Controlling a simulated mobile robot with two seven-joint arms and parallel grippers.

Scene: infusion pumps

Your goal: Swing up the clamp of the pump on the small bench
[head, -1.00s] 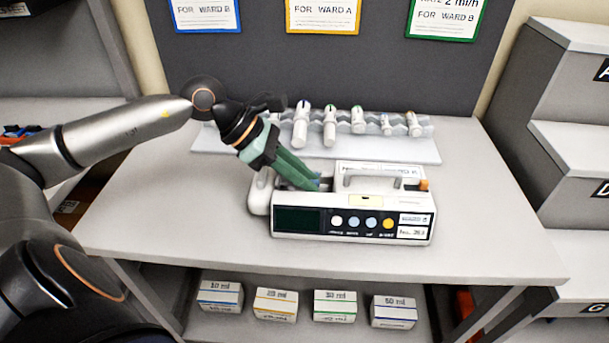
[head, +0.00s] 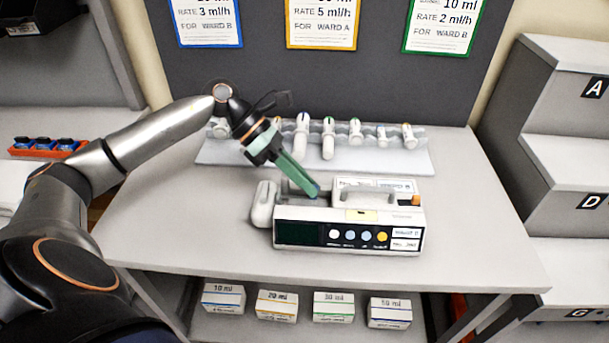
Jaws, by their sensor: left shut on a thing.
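The infusion pump (head: 350,237) stands on the small bench (head: 180,235), its dark screen and row of round buttons facing me. It has a grey handle on top and a pale rounded part (head: 263,205) at its left end. My left gripper (head: 314,191), with green fingers, reaches down from the upper left to the pump's top, behind the front panel. It is shut on the clamp, which is mostly hidden by the fingertips; only a small bluish bit shows there. My right gripper is not in view.
Behind the pump, a clear rack (head: 310,158) holds several white syringes. Labelled cards hang on the dark back panel (head: 380,80). Small boxes (head: 277,306) stand on the shelf below. Grey stepped shelves (head: 560,130) are at right. The bench is clear beside the pump.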

